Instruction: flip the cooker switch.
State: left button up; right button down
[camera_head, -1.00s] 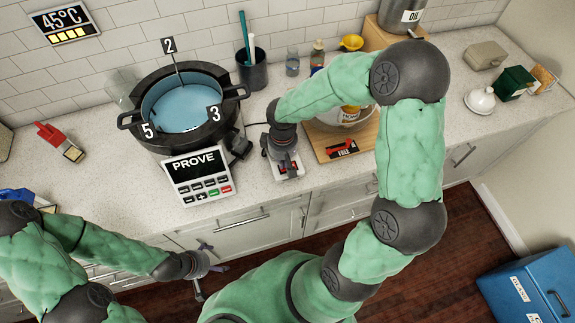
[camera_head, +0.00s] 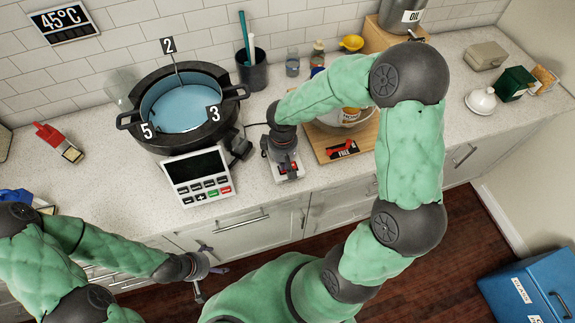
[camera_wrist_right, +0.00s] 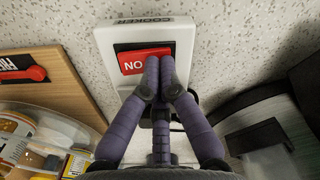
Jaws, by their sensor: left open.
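The cooker switch (camera_wrist_right: 148,62) is a white box lettered COOKER with a red rocker (camera_wrist_right: 143,61) in a dark frame. The rocker's visible letters read NO from this side. The switch (camera_head: 290,176) also shows on the counter in the head view, partly hidden by my right gripper. My right gripper (camera_wrist_right: 159,78) has its fingertips together over the rocker's lower right part, with nothing between them. I cannot tell if they press it. The cooker (camera_head: 198,178) has a dark display and holds a blue-lined pot (camera_head: 185,106). My left gripper (camera_head: 197,275) is open and empty before the cabinets.
A wooden board (camera_head: 365,144) with a bowl and a red-handled item lies right of the switch. A dark cup (camera_head: 252,72) stands behind. A red-handled brush (camera_head: 58,142) lies at left. A wall sign (camera_head: 64,23) reads 45°C.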

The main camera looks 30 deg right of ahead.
jog(key=shift+r+p, duration=2.45)
jog(key=shift+r, duration=0.95)
pick_arm(q)
notch_tip(320, 180, up, 5)
jog(key=shift+s, duration=0.15)
pick_arm(e)
jog(key=shift+s+f, duration=0.1)
